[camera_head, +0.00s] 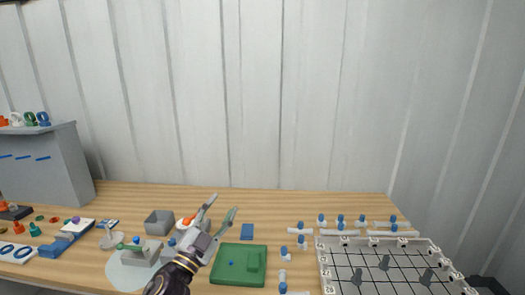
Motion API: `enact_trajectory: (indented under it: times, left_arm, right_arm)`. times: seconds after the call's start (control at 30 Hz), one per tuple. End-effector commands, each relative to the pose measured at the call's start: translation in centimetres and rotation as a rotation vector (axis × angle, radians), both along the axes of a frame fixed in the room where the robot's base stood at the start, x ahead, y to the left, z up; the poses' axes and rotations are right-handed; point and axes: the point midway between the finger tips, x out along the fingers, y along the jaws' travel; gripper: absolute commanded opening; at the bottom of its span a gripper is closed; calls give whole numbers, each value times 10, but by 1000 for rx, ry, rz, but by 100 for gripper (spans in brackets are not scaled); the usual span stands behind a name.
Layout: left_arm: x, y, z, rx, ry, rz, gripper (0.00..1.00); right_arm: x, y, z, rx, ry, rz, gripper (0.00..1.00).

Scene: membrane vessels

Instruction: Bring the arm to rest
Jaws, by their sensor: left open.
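My left gripper (223,203) reaches up from the bottom middle over the wooden table (300,205). Its two fingers are spread apart, with nothing visible between them. It is just left of a green tray (238,278) and in front of a grey open box (159,222). An orange-red piece (188,221) shows close beside its left finger; whether they touch I cannot tell. My right gripper does not show.
A white-framed grid rack (327,268) with grey pegs fills the right. Several white fittings with blue caps (340,222) lie behind and beside it. A blue pad (247,231) lies behind the green tray. A grey cabinet (50,165) stands left. Back-middle table is clear.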

Motion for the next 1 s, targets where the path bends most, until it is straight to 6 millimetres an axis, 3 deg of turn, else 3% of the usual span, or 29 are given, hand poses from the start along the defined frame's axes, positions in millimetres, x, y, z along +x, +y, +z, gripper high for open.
enact_trajectory:
  times: [0.27, 0.53, 0.77, 1.0]
  left_arm:
    - [0, 47, -53, -127, 243, 196, 48]
    - [-19, 83, -121, -207, 519, 356, 48]
    - [-54, 104, -182, -244, 777, 462, 48]
    - [-107, 114, -243, -259, 1065, 536, 48]
  right_arm:
    - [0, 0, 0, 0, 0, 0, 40]
    - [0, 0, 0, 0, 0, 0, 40]
    - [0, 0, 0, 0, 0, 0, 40]
    - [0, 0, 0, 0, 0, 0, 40]
